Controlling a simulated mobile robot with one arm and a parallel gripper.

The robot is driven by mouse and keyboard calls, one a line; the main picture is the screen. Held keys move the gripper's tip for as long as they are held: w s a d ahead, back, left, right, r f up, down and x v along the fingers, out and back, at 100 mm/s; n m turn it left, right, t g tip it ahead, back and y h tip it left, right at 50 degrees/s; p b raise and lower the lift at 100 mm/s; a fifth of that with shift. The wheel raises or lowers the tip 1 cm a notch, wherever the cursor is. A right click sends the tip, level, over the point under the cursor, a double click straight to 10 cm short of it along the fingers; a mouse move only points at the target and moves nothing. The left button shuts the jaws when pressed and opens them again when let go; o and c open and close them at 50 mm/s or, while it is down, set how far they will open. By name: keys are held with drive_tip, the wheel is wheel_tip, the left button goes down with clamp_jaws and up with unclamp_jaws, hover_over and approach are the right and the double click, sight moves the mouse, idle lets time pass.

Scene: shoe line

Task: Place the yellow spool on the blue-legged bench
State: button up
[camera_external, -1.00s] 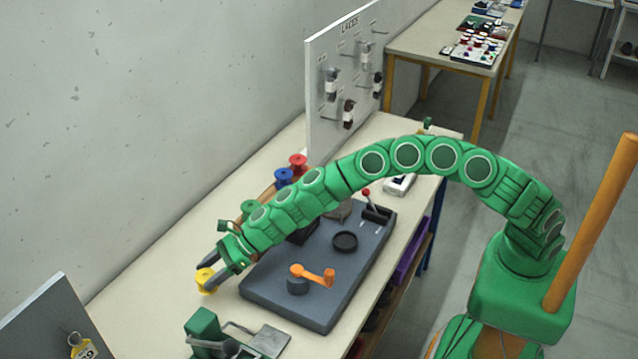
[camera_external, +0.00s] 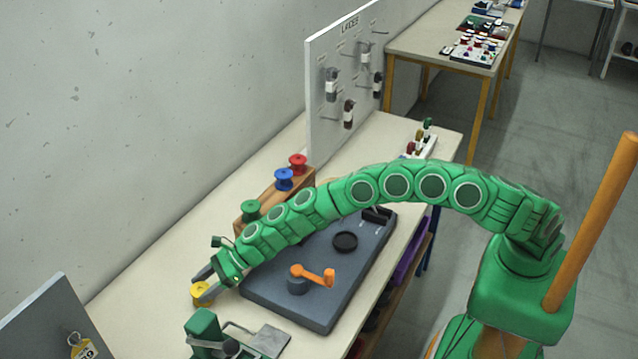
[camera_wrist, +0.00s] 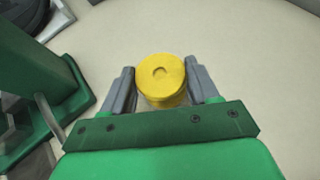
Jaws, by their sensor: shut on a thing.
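The yellow spool (camera_external: 201,293) is between the fingers of my gripper (camera_external: 203,287), low over the pale bench top near its wall side. In the wrist view the round yellow top of the spool (camera_wrist: 160,75) faces the camera, upright, with the gripper's grey fingers (camera_wrist: 160,88) shut on both sides of it. I cannot tell whether the spool's base touches the surface. The bench (camera_external: 140,285) has a pale top, and a blue leg (camera_external: 428,245) shows at its right side.
A wooden rack (camera_external: 262,208) holds green, blue and red spools. A dark grey board (camera_external: 325,312) carries an orange crank (camera_external: 313,273). A green clamp device (camera_external: 205,332) stands close in front of my gripper. A grey panel (camera_external: 45,325) is at the lower left. Bare bench lies left of the spool.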

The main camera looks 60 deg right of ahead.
drive_tip(key=shift+f, duration=0.2)
drive_tip(key=shift+f, duration=0.15)
drive_tip(key=o, duration=1.1)
drive_tip(key=shift+c, duration=0.2)
drive_tip(key=shift+r, duration=0.2)
drive_tip(key=shift+v, duration=0.9)
drive_tip(key=shift+s+d+r, duration=0.3)
drive_tip(key=shift+d, duration=0.15)
drive_tip(key=v, duration=0.9)
